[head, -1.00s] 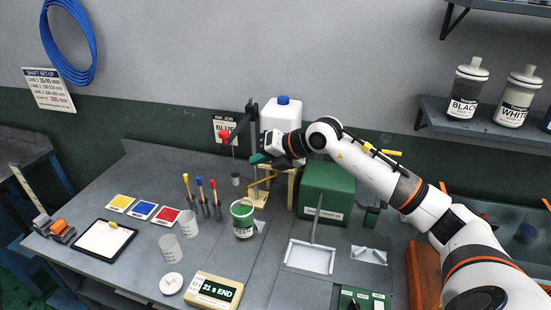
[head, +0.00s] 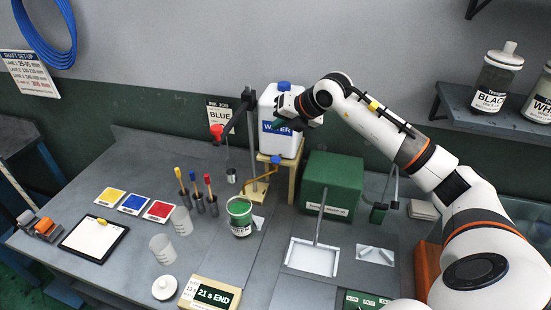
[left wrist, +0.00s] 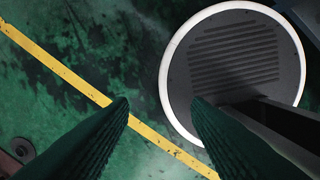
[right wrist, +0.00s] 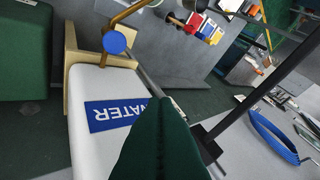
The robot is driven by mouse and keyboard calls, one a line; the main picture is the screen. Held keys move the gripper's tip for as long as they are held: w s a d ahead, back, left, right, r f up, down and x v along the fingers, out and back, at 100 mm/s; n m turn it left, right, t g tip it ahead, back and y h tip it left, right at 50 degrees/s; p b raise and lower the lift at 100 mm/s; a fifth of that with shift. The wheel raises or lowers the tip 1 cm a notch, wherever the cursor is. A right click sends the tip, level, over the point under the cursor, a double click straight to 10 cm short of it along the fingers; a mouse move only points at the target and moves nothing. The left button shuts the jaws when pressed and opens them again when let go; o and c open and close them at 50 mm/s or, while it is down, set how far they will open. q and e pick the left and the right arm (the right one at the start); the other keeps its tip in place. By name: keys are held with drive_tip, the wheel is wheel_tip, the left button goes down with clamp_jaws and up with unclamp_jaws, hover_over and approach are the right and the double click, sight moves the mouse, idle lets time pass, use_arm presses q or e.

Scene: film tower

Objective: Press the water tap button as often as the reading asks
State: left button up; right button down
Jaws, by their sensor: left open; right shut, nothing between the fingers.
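The white water container (head: 268,108) with a blue cap and a WATER label stands on a wooden stand. Below it is a brass-coloured tap with a round blue button (head: 276,160), which also shows in the right wrist view (right wrist: 115,42). My right gripper (head: 277,125) is shut and empty in front of the container, above and apart from the button. Its green fingers (right wrist: 160,110) cover part of the container's label in the right wrist view. The cream reading box (head: 215,296) shows "21 s END". My left gripper (left wrist: 160,105) is open and empty above the green floor.
A cup with green contents (head: 240,216) stands left of the tap. A clamp stand (head: 252,130) rises beside the container. A green box (head: 331,183) and a white tray (head: 313,257) are to the right. Droppers, colour cards and clear beakers (head: 162,248) are at left.

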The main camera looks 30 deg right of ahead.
sight(276, 162)
wheel_tip(276, 162, down, 4)
drive_tip(key=shift+r+b, duration=0.1)
drive_tip(key=shift+b, duration=0.9)
wheel_tip(276, 162, down, 4)
drive_tip(key=shift+r+b, duration=0.1)
drive_tip(key=shift+b, duration=1.1)
drive_tip(key=shift+f+b, duration=0.45)
drive_tip(key=shift+f, duration=0.1)
use_arm(q)
drive_tip(key=f, duration=0.1)
drive_tip(key=w+f, duration=0.1)
drive_tip(key=f, duration=0.1)
drive_tip(key=d+f, duration=0.1)
drive_tip(key=f, duration=0.1)
drive_tip(key=shift+w+f, duration=0.2)
drive_tip(key=shift+w, duration=0.2)
drive_tip(key=shift+a, duration=0.15)
drive_tip(key=shift+f, duration=0.1)
use_arm(e)
drive_tip(key=shift+f, duration=0.1)
use_arm(q)
drive_tip(key=shift+f+b, duration=0.4)
drive_tip(key=shift+b, duration=0.1)
use_arm(e)
drive_tip(key=shift+f, duration=0.3)
